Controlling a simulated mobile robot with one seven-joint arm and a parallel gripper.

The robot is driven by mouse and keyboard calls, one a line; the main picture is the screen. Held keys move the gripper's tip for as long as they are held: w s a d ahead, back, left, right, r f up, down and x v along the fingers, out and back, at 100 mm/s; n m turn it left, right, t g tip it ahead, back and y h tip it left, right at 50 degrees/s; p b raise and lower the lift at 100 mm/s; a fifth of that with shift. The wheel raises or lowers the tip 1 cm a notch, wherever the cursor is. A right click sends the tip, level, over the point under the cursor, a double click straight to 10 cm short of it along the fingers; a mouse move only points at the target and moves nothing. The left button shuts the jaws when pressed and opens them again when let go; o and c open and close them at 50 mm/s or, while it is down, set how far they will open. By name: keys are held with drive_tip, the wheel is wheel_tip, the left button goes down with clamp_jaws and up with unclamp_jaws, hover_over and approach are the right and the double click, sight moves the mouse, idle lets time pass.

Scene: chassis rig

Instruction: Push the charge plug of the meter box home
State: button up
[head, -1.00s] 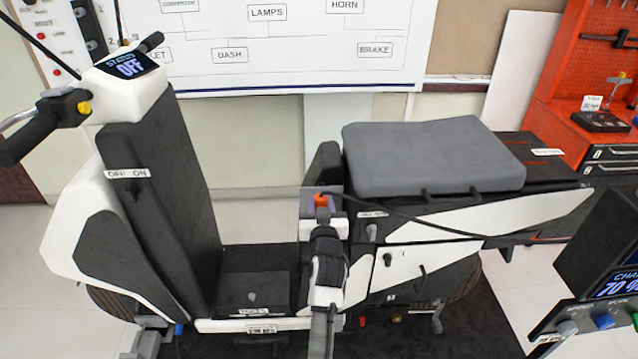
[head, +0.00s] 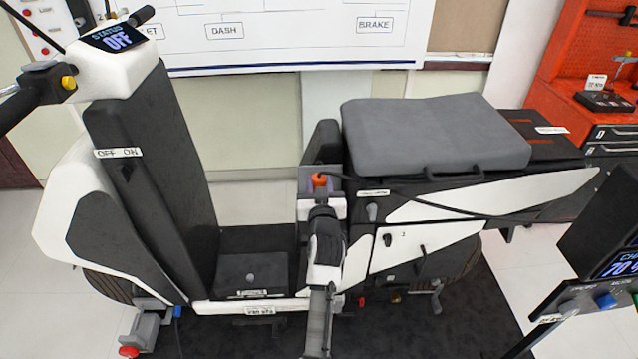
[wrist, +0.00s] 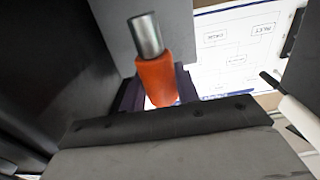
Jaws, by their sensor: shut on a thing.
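The charge plug is an orange body (head: 319,181) at the far end of my gripper, left of the grey seat. In the wrist view the orange plug (wrist: 158,82) has a silver metal cylinder (wrist: 147,36) at its upper end. My gripper (head: 320,190) is shut on the orange body, with dark finger pads on both sides of it in the wrist view. A grey box-like part (head: 305,181), perhaps the meter box, is right by the plug. I cannot tell how deep the plug sits, or see the socket clearly.
A black cable (head: 420,204) runs from near the plug to the right, past the grey seat (head: 430,135). The scooter's tall dark front panel (head: 150,170) stands left. A charger display (head: 610,240) is at right. The dark footwell (head: 250,265) is open.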

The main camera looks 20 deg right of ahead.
drive_tip(key=shift+f+b, duration=1.45)
drive_tip(key=shift+f, duration=0.55)
drive_tip(key=shift+f+b, duration=2.05)
drive_tip(key=shift+b, duration=0.05)
drive_tip(key=o, duration=1.1)
drive_tip(key=b+v, duration=0.3)
drive_tip(key=v, duration=1.1)
drive_tip(key=shift+w+r, duration=0.15)
